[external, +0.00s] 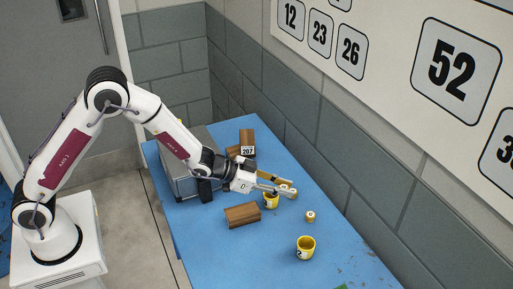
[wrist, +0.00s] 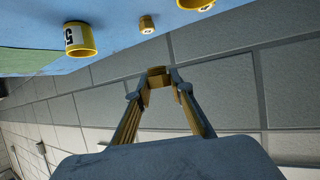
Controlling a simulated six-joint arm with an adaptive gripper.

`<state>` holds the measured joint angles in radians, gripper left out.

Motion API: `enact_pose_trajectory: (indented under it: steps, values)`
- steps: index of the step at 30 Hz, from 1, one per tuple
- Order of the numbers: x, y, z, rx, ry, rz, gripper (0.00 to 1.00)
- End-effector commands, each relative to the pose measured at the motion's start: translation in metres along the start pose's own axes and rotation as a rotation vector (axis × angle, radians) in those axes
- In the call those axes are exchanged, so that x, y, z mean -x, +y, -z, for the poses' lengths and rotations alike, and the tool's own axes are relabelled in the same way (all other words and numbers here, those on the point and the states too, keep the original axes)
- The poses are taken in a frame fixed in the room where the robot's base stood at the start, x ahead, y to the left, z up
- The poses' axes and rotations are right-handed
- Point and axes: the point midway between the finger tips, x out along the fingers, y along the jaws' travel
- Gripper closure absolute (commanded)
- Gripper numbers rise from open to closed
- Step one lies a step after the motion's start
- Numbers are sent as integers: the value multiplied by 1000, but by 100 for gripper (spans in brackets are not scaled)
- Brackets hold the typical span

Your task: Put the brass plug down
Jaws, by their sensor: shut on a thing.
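My gripper (external: 291,188) reaches out over the blue table and is shut on a brass plug (wrist: 157,78), which sits between the fingertips in the wrist view. The held plug (external: 286,187) is small and partly hidden by the fingers in the external view. It appears held above the table; the exact height is hard to tell. A second, similar brass plug (external: 310,216) stands on the table to the right of and nearer than my gripper. It also shows in the wrist view (wrist: 147,24).
A yellow cup (external: 270,201) stands just below my gripper; another yellow cup (external: 306,247) stands nearer the camera. A brown block (external: 242,215) lies left of the cups. Brown blocks with a 207 label (external: 247,150) are behind. The blue table (external: 350,262) has free room at front right, beside the wall.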

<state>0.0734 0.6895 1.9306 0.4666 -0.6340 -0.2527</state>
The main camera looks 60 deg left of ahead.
Motion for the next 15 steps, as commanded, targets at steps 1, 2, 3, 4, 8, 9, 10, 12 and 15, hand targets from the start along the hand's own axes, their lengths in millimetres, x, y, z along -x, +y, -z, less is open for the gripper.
enact_pose_trajectory:
  steps: [1,2,3,4,8,9,10,12,15]
  values:
    - [-10,5,1,-11,1,-22,100]
    - [-15,8,2,-18,1,-35,100]
    - [-22,13,3,-26,0,-52,100]
    - [-26,16,4,-31,0,-64,100]
    - [-45,30,7,-57,0,-118,100]
    - [-51,34,7,-65,0,-134,100]
    - [-55,37,8,-71,1,-146,100]
    - [-64,44,9,-85,1,-173,100]
    - [-76,53,10,-102,0,-211,100]
